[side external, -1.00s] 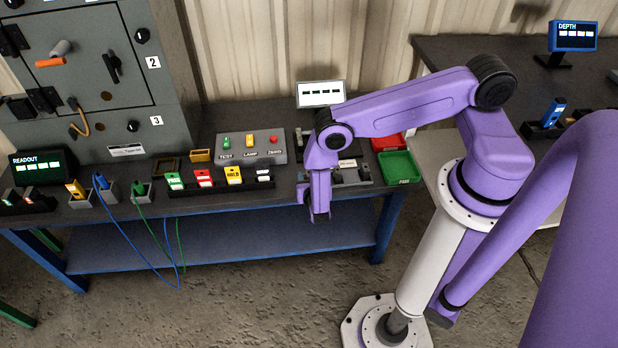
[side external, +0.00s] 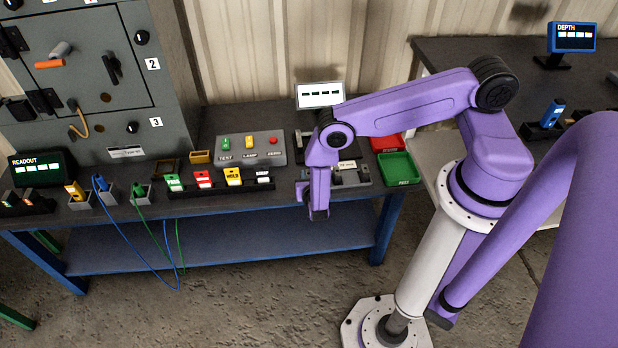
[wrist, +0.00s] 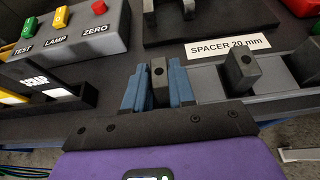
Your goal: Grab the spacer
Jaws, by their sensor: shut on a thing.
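In the wrist view a dark grey block (wrist: 159,76) with a round hole in its face stands between the two blue fingers of my gripper (wrist: 156,88). The fingers are shut on it, one on each side. It looks like one of the spacers, beside the grey rack (wrist: 205,82) under the label "SPACER 20 mm" (wrist: 228,46). A similar block (wrist: 238,69) stands in the rack to the right, apart from my fingers. In the side view my gripper (side external: 318,214) points down at the bench's front edge. The held block cannot be made out there.
A grey box with TEST, LAMP and ZERO buttons (wrist: 68,37) stands to the left. A black holder with coloured labelled pieces (side external: 218,187) is left of my gripper. Green (side external: 399,168) and red (side external: 386,143) trays lie to the right. A small display (side external: 320,95) stands behind.

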